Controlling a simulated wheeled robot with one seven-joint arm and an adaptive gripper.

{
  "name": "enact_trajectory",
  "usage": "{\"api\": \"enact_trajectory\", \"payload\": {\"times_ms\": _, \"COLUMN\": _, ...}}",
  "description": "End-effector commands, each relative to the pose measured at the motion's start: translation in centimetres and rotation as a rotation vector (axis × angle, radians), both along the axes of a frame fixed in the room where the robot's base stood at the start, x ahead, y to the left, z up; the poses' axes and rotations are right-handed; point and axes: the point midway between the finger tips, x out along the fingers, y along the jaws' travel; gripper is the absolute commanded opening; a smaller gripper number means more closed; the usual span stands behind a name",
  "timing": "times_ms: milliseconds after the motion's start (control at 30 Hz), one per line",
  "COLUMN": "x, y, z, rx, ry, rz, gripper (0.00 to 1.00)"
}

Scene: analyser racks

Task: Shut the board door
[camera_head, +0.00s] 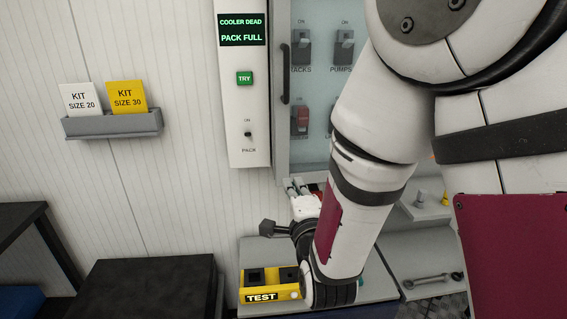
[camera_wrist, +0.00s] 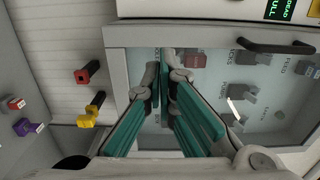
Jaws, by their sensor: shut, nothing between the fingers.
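The board door (camera_head: 282,130) is a pale frame with a clear pane and a black upright handle (camera_head: 285,73); switches show through it. My arm covers its right part in the head view. In the wrist view the door frame (camera_wrist: 118,70) and its handle (camera_wrist: 275,47) lie beyond my fingers. I cannot tell whether the door is fully shut. My gripper (camera_wrist: 165,80) is shut and empty, its teal-padded fingers in front of the pane. I cannot tell whether they touch it. In the head view the gripper is low, below the door, and partly hidden by my wrist.
A control panel (camera_head: 243,130) reading "COOLER DEAD PACK FULL" adjoins the door on the left. A yellow TEST box (camera_head: 268,284) sits on the ledge below, close to my wrist. A wrench (camera_head: 432,280) lies at right. A kit card holder (camera_head: 112,124) hangs on the left wall.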

Motion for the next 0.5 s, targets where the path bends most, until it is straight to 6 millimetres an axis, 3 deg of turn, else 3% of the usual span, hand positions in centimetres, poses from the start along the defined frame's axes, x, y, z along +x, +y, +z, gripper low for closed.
{"api": "enact_trajectory", "payload": {"times_ms": 167, "x": 1.9, "y": 0.3, "z": 0.1, "rx": 0.0, "ry": -0.003, "rz": -0.001, "gripper": 0.0}}
{"api": "enact_trajectory", "payload": {"times_ms": 500, "x": 8.4, "y": 1.6, "z": 0.1, "rx": 0.002, "ry": -0.003, "rz": -0.002, "gripper": 0.0}}
